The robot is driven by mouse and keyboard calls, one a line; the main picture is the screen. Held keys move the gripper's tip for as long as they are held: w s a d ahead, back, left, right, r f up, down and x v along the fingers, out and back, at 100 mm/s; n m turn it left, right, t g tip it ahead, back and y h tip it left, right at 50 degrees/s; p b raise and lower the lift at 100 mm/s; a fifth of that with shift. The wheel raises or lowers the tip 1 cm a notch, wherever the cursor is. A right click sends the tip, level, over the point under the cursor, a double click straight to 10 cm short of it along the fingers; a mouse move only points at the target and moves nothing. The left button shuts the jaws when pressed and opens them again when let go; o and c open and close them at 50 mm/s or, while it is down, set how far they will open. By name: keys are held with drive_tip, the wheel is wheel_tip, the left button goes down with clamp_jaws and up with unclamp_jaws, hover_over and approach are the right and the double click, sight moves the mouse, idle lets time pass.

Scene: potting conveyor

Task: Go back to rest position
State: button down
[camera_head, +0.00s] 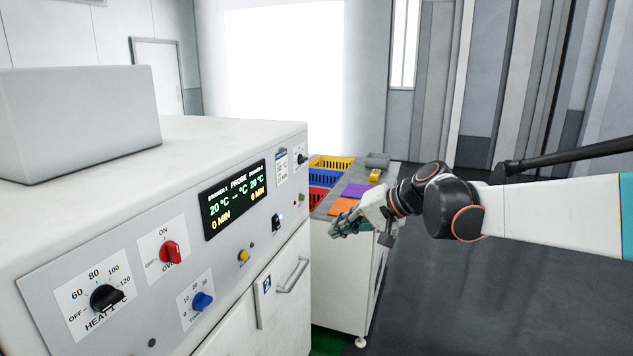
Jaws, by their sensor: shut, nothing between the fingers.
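My gripper (343,226) is at the end of my arm, which reaches in from the right side of the head view. It is shut and empty. It hangs in front of the small white bench (335,285), apart from the oven (150,235) on the left. The oven has a sloped control panel with a black heat knob (106,297), a red on/off knob (170,252), a blue timer knob (203,301) and a lit display (235,198). Its door handle (292,275) is to the left of my gripper.
The bench top holds yellow (333,162), blue (327,176) and red (322,178) baskets, a purple sheet (357,190), an orange sheet (344,206) and a small yellow item (375,175). A grey box (80,120) sits on the oven. The dark floor (470,300) at right is clear.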

drive_tip(key=s+d+f+n+h, duration=0.1)
drive_tip(key=s+d+f+h, duration=0.2)
drive_tip(key=s, duration=0.7)
drive_tip(key=s+d+f+t+h, duration=0.1)
drive_tip(key=s+d+f+h, duration=0.2)
drive_tip(key=s+d, duration=0.3)
drive_tip(key=s+d+f+n+h, duration=0.1)
drive_tip(key=s+d+f+h, duration=0.2)
drive_tip(key=s, duration=1.3)
drive_tip(key=shift+d+n, duration=0.3)
drive_tip(key=shift+d, duration=0.8)
